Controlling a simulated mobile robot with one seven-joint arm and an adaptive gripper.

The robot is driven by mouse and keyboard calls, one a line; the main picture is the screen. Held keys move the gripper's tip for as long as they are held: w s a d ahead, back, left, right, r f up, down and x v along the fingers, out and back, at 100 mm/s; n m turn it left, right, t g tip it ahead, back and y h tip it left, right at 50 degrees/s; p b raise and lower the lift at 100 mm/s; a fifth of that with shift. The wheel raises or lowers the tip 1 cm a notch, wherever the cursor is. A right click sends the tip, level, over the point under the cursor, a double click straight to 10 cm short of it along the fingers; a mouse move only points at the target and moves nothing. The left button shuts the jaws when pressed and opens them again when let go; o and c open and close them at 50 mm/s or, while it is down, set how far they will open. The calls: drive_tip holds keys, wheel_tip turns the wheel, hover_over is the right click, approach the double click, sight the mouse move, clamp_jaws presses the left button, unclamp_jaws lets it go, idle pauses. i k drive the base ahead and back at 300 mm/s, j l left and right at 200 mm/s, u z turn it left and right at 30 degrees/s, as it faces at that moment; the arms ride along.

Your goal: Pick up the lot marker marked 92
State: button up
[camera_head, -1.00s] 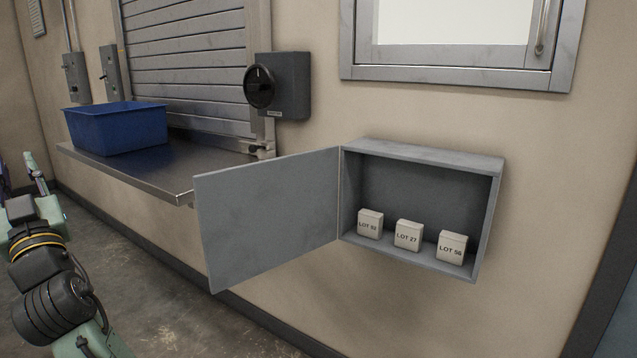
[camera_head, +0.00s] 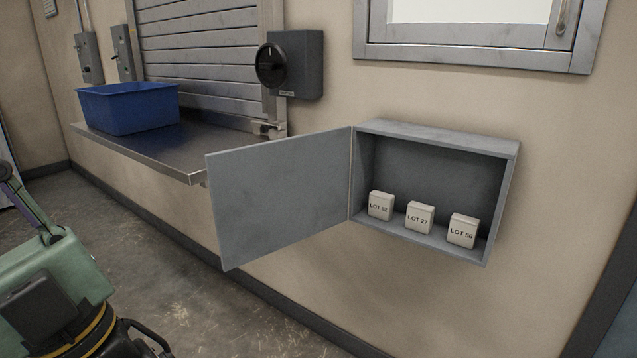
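Three small white lot markers stand in a row on the floor of an open grey wall box (camera_head: 437,133). The left marker (camera_head: 381,206) has a number too small to read surely; it may be 92. The middle marker (camera_head: 420,217) reads LOT 27. The right marker (camera_head: 463,231) reads LOT 56. All three are upright and apart from each other. My gripper is out of view; only links of my arm show at the lower left, well away from the box.
The box's door (camera_head: 282,198) hangs open to the left, sticking out from the wall. A steel shelf (camera_head: 190,160) carries a blue bin (camera_head: 130,108). A grey switch box (camera_head: 300,65) is above the door. The space in front of the box opening is clear.

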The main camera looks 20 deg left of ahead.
sight(381, 204)
drive_tip(key=j+z, duration=0.2)
drive_tip(key=z, duration=0.25)
drive_tip(key=j+z, duration=0.25)
drive_tip(key=z, duration=0.2)
drive_tip(key=j+z, duration=0.25)
drive_tip(key=j, duration=0.3)
drive_tip(key=k+j+z, duration=0.25)
drive_tip(key=j, duration=0.3)
drive_tip(key=j+z, duration=0.1)
drive_tip(key=j, duration=0.3)
drive_tip(key=k+j, duration=0.15)
drive_tip(key=j, duration=0.2)
drive_tip(key=k+j+z, duration=0.15)
drive_tip(key=j, duration=0.25)
drive_tip(key=k+j, duration=0.1)
drive_tip(key=j, duration=0.25)
drive_tip(key=k+j, duration=0.15)
drive_tip(key=j, duration=0.25)
drive_tip(key=k+j, duration=0.1)
drive_tip(key=j, duration=0.25)
drive_tip(key=k+j, duration=0.15)
drive_tip(key=j, duration=0.25)
drive_tip(key=k+j, duration=0.1)
drive_tip(key=j, duration=0.25)
drive_tip(key=i+l, duration=0.4)
drive_tip(key=l, duration=0.15)
